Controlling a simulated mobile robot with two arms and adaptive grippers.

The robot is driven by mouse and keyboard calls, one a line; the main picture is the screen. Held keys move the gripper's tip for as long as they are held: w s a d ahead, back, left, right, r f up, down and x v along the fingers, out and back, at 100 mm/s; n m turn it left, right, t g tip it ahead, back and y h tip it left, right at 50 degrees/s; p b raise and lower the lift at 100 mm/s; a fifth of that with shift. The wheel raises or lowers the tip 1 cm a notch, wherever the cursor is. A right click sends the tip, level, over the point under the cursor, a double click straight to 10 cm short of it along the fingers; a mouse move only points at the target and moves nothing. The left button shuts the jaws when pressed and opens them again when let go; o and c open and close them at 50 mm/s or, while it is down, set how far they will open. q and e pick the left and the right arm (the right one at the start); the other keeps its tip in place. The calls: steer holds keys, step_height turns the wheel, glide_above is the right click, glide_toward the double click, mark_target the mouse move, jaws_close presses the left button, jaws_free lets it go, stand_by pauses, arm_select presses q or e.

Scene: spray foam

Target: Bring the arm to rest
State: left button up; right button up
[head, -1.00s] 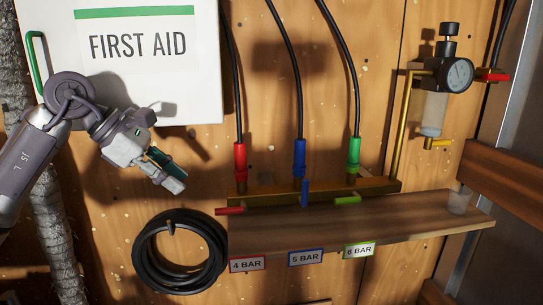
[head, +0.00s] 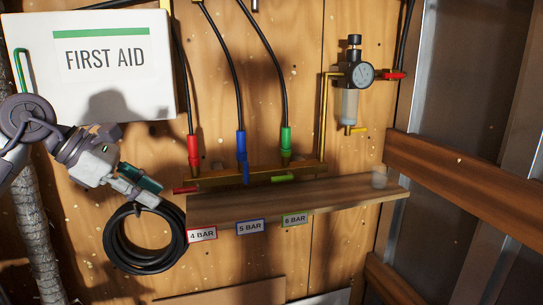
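My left gripper (head: 146,192) comes in from the left, in front of the wooden wall below the first aid box. Its fingertips overlap the top of the coiled black hose (head: 176,238) in the picture. I cannot tell whether they touch it. The fingers look close together and nothing shows held, but the side view does not make clear whether they are open or shut. My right gripper is not in view.
The white first aid box (head: 150,88) hangs at upper left. A brass manifold (head: 262,174) with red, blue and green hose fittings sits above a wooden shelf (head: 345,194). A pressure regulator (head: 351,90) is at right. Wooden rails (head: 470,180) cross the right wall.

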arm_select(q)
steer(key=s+d+f+n+h, duration=0.1)
steer(key=d+n+h, duration=0.4)
steer(key=d+h, duration=0.85)
steer(key=w+a+f+n+t+y, duration=0.1)
steer(key=a+f+n+t+y, duration=0.25)
steer(key=n+t+y, duration=0.75)
steer(key=w+a+f+n+t+y, duration=0.25)
steer(key=f+n+t, duration=0.35)
steer(key=n, duration=1.1)
steer(key=s+a+f+n+g+y, duration=0.35)
steer(key=f+n, duration=0.25)
steer(key=f, duration=0.2)
steer(key=s+a+f+n+g+y, duration=0.25)
steer(key=f+n+y, duration=0.25)
steer(key=f, duration=0.3)
steer(key=s+f+n+g, duration=0.3)
steer(key=s+f+g, duration=0.3)
steer(key=s+f, duration=0.45)
steer(key=s+f+n+g, duration=0.3)
steer(key=s+f+g, duration=0.4)
steer(key=s, duration=0.7)
step_height(320, 180, down, 27)
steer(key=s, duration=0.2)
steer(key=s+a+f+g, duration=0.1)
steer(key=s+a+f, duration=0.2)
steer(key=s+f, duration=1.2)
steer(key=shift+s+f+m, duration=0.2)
steer(key=shift+s+m, duration=0.1)
steer(key=shift+s, duration=0.2)
